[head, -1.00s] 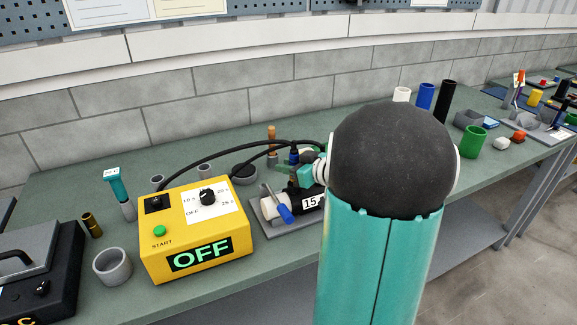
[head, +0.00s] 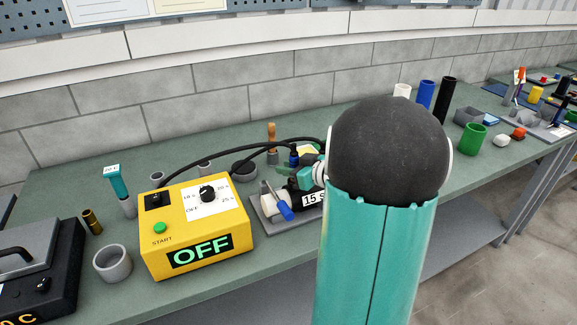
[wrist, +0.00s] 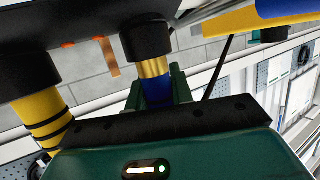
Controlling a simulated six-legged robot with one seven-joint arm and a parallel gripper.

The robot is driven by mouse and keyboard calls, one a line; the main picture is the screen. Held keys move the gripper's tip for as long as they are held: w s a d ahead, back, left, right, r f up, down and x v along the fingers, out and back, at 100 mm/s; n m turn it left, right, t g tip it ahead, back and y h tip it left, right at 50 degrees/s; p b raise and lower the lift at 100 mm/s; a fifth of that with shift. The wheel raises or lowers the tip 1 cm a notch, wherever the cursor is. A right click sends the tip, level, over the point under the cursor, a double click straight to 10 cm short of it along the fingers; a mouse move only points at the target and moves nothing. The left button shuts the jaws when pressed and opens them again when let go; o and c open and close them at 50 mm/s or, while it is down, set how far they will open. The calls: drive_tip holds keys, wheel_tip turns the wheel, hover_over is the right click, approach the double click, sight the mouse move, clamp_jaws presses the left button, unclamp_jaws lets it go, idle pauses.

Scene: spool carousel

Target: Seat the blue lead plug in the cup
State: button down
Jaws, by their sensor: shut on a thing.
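In the wrist view my gripper (wrist: 157,86) is shut on the blue lead plug (wrist: 157,91). A brass band (wrist: 153,68) shows at the plug's end, against a black cylindrical cup (wrist: 146,40). The band lies in line with the cup, and part of it is still visible. How deep it sits I cannot tell. In the head view a small blue piece (head: 294,157) shows beside my gripper, which my arm mostly hides.
A yellow plug with black rings (wrist: 42,115) meets another black cup (wrist: 18,65) at left. The yellow timer box (head: 198,232) reads OFF, and black cables (head: 215,153) arch from it. A grey base (head: 262,222) carries a blue-handled part (head: 285,211).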

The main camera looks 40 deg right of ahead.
drive_tip(key=shift+f, duration=0.75)
drive_tip(key=c, duration=1.1)
unclamp_jaws()
drive_tip(key=shift+c, duration=0.2)
drive_tip(key=shift+s, duration=0.1)
drive_tip(key=v, duration=1.3)
drive_tip(key=shift+s+r, duration=0.15)
drive_tip(key=shift+s, duration=0.2)
